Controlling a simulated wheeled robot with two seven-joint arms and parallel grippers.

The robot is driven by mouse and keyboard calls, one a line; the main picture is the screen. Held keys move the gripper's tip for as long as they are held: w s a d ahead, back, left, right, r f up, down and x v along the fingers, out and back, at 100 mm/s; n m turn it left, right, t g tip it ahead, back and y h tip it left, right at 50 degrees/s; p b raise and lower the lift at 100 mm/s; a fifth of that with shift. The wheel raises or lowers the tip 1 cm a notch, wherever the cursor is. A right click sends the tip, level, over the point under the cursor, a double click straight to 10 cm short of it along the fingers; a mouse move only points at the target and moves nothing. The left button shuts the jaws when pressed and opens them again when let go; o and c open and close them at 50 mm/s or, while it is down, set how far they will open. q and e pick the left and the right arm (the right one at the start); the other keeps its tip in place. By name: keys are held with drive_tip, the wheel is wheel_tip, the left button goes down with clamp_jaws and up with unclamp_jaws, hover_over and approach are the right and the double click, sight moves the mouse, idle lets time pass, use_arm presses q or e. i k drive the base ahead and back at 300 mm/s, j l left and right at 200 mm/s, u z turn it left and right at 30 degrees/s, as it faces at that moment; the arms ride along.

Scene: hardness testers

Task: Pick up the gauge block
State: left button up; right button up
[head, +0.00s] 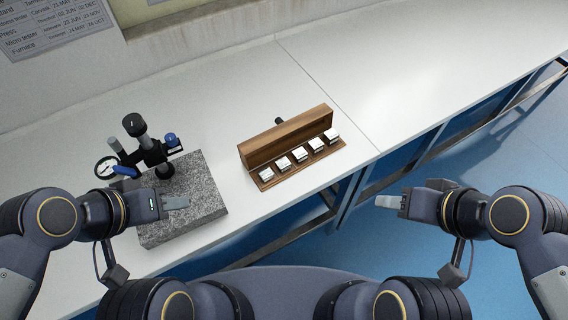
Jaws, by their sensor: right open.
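Several small silver-white blocks sit in a row in an open wooden case on the white bench; I take these for gauge blocks, and one is the middle block (300,154). The wooden case (285,136) has its lid raised behind the row. My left gripper (178,203) is over the grey granite plate (203,176), left of the case and apart from it. Its fingers appear edge-on, so its opening cannot be told. My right gripper (388,201) is open and empty, past the bench's front edge, to the right of the case.
A dial gauge stand (150,150) with a black column and blue knobs stands on the granite plate, close to my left gripper. The white bench (410,70) is clear to the right of the case. Blue floor lies below its front edge.

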sight(283, 164)
drive_tip(key=u, duration=1.3)
drive_tip(key=z, duration=1.3)
drive_tip(key=k+j+u, duration=0.2)
drive_tip(key=u, duration=0.2)
drive_tip(key=k+j+u, duration=0.25)
drive_tip(key=u, duration=0.2)
drive_tip(key=k, duration=0.05)
